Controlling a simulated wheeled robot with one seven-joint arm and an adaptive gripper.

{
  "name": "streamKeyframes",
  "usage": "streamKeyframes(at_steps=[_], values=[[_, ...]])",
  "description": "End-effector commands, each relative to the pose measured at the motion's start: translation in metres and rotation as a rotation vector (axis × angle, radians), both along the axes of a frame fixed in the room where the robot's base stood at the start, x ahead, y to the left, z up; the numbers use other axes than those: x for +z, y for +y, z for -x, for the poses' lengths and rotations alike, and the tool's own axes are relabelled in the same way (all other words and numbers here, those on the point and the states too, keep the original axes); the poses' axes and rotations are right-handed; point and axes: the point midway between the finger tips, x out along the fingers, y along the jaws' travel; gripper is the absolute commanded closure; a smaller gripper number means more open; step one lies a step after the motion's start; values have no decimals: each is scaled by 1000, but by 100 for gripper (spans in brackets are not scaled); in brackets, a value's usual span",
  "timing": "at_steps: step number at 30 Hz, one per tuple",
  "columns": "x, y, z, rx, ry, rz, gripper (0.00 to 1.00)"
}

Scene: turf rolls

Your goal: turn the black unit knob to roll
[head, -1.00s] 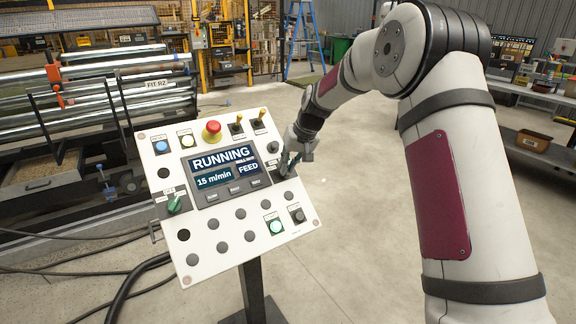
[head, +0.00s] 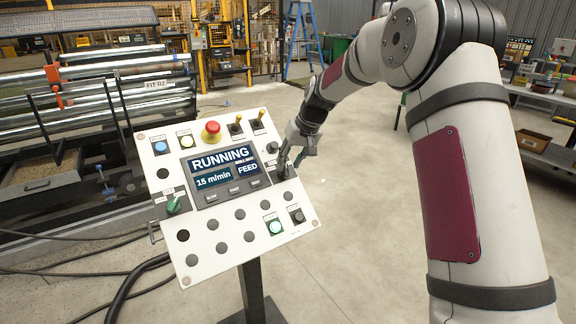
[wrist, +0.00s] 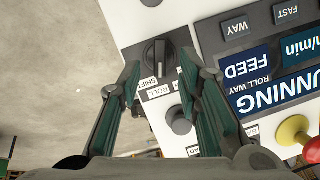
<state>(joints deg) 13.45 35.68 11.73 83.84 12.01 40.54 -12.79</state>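The black unit knob (wrist: 159,55) sits on a dark plate at the panel's right edge, with its bar upright in the wrist view. The labels ROLL and SHIFT show just below it there; SHIFT is partly cut off by the knob plate and finger. My gripper (wrist: 160,62) is open, one fingertip on each side of the knob, and I see gaps between them and it. In the head view, my gripper (head: 288,163) is at the panel's right edge and mostly hides the knob. The display (head: 222,167) reads RUNNING, 15 m/min and FEED.
The control panel (head: 238,263) also carries a red emergency button (head: 211,131), two toggle switches at its top, a green knob (head: 174,204) and a lit green button (head: 275,227). A grey round knob (wrist: 179,120) lies close to my right finger. Open floor lies right of the panel.

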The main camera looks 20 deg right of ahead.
Motion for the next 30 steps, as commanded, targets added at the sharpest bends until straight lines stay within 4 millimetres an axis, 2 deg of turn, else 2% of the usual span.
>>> streamKeyframes(at_steps=[1, 6, 13, 18, 30], values=[[11, -3, 4, -1, -5, 1, 68], [44, -11, 17, -2, -5, 2, 68], [75, -19, 31, -2, -3, 0, 68], [84, -21, 35, -1, 0, 0, 68], [91, -20, 40, 0, -1, 4, 68]])
